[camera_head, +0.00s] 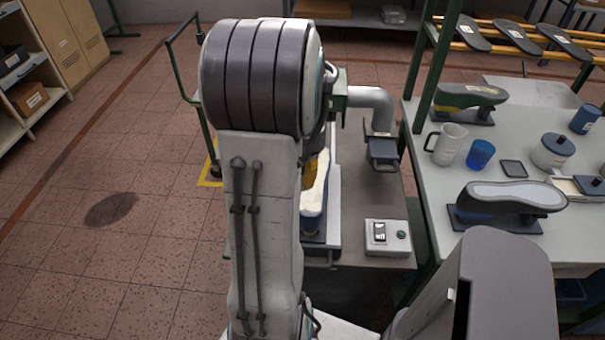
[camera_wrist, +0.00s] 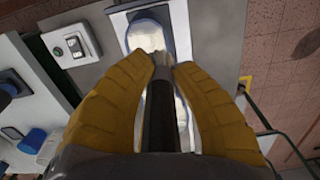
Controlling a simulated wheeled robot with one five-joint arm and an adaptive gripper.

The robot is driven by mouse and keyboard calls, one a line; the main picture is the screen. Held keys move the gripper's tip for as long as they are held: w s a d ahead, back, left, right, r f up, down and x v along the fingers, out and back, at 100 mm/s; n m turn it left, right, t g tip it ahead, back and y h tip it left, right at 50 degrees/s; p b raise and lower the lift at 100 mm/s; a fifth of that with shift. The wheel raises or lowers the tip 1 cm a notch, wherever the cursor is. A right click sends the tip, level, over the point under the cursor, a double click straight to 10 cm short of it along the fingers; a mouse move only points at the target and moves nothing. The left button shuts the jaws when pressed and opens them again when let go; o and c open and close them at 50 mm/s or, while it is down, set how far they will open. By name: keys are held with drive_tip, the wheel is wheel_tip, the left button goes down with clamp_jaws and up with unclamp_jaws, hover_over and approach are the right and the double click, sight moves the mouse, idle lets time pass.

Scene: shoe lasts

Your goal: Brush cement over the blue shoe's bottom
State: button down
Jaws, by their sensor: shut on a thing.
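The blue shoe (camera_head: 311,224) is upside down on the bench, mostly behind my arm in the head view. Its bottom is white where it shows, and the white also shows in the wrist view (camera_wrist: 145,36). My gripper (camera_wrist: 168,68), with yellow fingers, is shut on a dark brush handle (camera_wrist: 160,112) over the shoe. The handle and fingers cover the middle of the shoe in the wrist view. The bristles are hidden, so I cannot tell if they touch the shoe.
A control box (camera_head: 387,238) and a grey pipe (camera_head: 372,105) are beside the shoe.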

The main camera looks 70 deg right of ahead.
drive_tip(key=shift+r+p, duration=1.25)
drive_tip(key=shift+r, duration=0.2)
